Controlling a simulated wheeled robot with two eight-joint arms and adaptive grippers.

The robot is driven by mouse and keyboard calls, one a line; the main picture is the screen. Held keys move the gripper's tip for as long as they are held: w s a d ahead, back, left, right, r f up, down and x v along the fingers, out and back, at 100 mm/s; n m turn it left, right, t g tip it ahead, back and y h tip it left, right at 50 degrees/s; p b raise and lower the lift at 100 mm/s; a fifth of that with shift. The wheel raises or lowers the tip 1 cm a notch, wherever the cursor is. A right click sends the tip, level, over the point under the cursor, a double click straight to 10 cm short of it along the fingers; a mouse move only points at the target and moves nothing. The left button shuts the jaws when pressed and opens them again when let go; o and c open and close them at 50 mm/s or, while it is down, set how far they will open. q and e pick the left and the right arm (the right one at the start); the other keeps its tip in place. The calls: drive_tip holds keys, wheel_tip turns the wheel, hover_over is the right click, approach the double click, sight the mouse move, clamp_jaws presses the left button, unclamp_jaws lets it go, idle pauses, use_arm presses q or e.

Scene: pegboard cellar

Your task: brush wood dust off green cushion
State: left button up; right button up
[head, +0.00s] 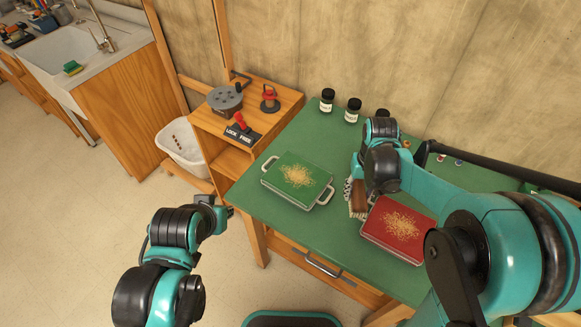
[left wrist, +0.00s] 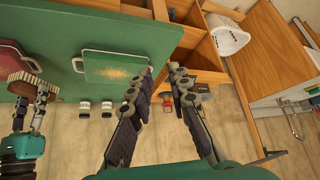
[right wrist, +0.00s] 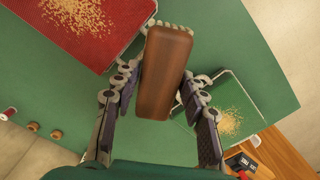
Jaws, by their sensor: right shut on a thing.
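The green cushion (head: 274,179), with side handles and a patch of pale wood dust on its middle, lies on the green table. It also shows in the left wrist view (left wrist: 92,67) and in the right wrist view (right wrist: 248,88). My right gripper (head: 359,186) is shut on a brown wooden brush (right wrist: 165,75) with pale bristles, between the green cushion and the red cushion (head: 378,238). The brush shows beside the red cushion in the left wrist view (left wrist: 27,92). My left gripper (left wrist: 163,72) is open and empty, near the table's left edge.
The red cushion also carries dust. Several dark jars (head: 327,100) stand along the back of the green table (head: 255,205). A wooden side unit (head: 265,124) with a lever sign and round fixtures adjoins its left end. A white bin (head: 184,150) stands further left.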

use_arm(q)
drive_tip(key=shift+s+r, duration=0.1)
drive_tip(key=shift+s, duration=0.05)
use_arm(e)
drive_tip(key=shift+s+r, duration=0.1)
